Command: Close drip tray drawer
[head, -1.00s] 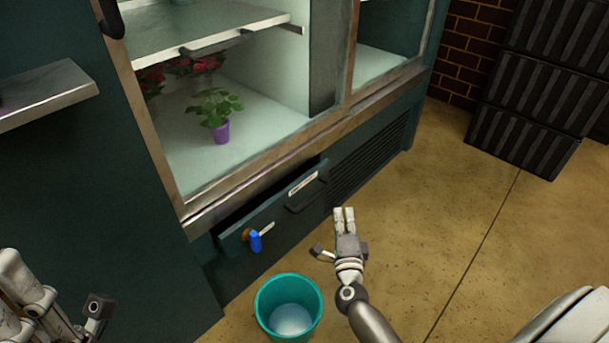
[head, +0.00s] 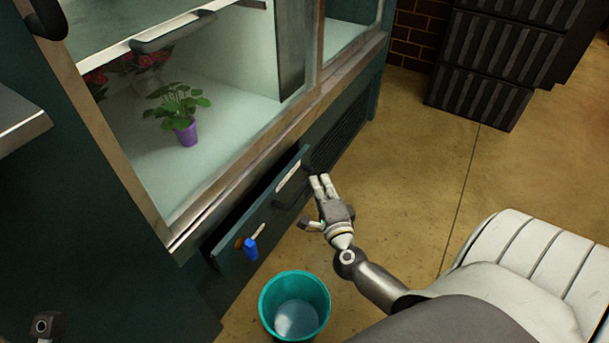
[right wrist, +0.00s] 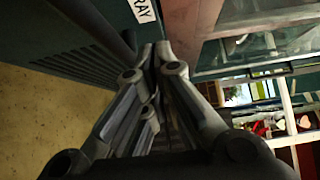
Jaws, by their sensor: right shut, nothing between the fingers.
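The drip tray drawer (head: 262,222) is a dark green front low on the cooler. It stands partly pulled out, with a dark gap above and behind its front edge. It has a white label (head: 288,178), a dark bar handle (head: 293,194) and a blue-handled valve (head: 251,249). My right gripper (head: 321,181) is shut and empty, its fingertips beside the right end of the handle; I cannot tell if they touch. In the right wrist view the shut fingers (right wrist: 160,62) point toward the drawer front near the label's end (right wrist: 142,10). A small part of my left gripper (head: 45,325) shows at the lower left.
A teal bucket (head: 295,306) stands on the floor just below the valve. The cooler (head: 290,130) above holds a purple-potted plant (head: 186,130). Black stacked crates (head: 480,75) stand far back right. Open floor (head: 420,190) lies right of the drawer.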

